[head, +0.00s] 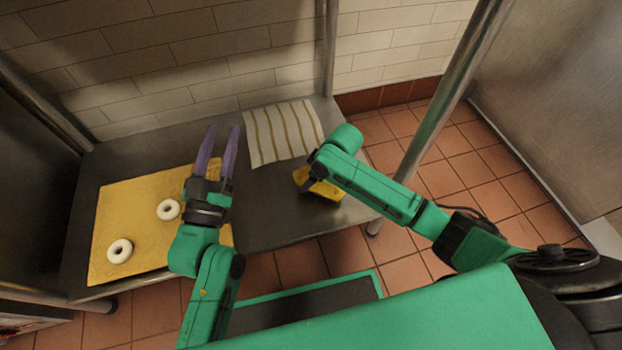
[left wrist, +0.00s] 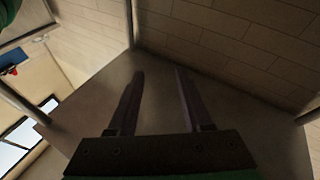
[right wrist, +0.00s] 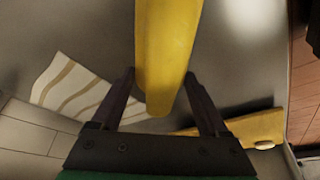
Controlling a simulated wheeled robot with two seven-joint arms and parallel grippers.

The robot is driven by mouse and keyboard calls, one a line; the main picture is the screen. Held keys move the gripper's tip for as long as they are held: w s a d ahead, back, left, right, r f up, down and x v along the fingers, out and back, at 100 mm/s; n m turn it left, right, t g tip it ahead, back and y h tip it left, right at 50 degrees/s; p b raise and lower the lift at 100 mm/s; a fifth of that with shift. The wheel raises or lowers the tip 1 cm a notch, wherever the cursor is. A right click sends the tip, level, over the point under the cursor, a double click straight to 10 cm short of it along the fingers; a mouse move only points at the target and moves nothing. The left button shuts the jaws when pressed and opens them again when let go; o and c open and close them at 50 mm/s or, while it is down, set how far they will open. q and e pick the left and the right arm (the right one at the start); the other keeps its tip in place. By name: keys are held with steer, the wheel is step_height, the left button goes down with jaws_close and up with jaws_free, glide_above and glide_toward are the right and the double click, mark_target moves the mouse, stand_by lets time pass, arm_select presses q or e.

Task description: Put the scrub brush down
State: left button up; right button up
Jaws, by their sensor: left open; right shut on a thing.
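The yellow scrub brush (head: 323,188) is at the right part of the grey metal table, partly hidden by my right wrist in the head view. Its long yellow handle (right wrist: 168,50) runs between the fingers of my right gripper (right wrist: 160,76), which is shut on it. I cannot tell whether the brush touches the table. My left gripper (head: 222,128) is open and empty, with purple fingers pointing to the back wall, over the right edge of the yellow board. The left wrist view shows its fingers (left wrist: 158,72) apart with nothing between them.
The yellow board (head: 125,205) lies on the left of the table (head: 262,208) with two white bagels (head: 168,210) (head: 120,251). A striped towel (head: 282,134) lies at the back, left of the brush. A metal post (head: 450,95) rises at the table's right. Bare table shows between board and brush.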

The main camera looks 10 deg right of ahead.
arm_select(q)
steer(key=r, duration=0.1)
steer(key=r+t, duration=0.1)
steer(key=r, duration=0.1)
steer(key=shift+w+a+r, duration=0.15)
steer(key=shift+w+r, duration=0.05)
steer(key=shift+r, duration=0.05)
arm_select(e)
steer(key=shift+f, duration=0.25)
steer(key=shift+f, duration=0.15)
steer(key=o, duration=1.5)
arm_select(q)
steer(key=shift+f, duration=0.1)
arm_select(e)
steer(key=shift+r, duration=0.3)
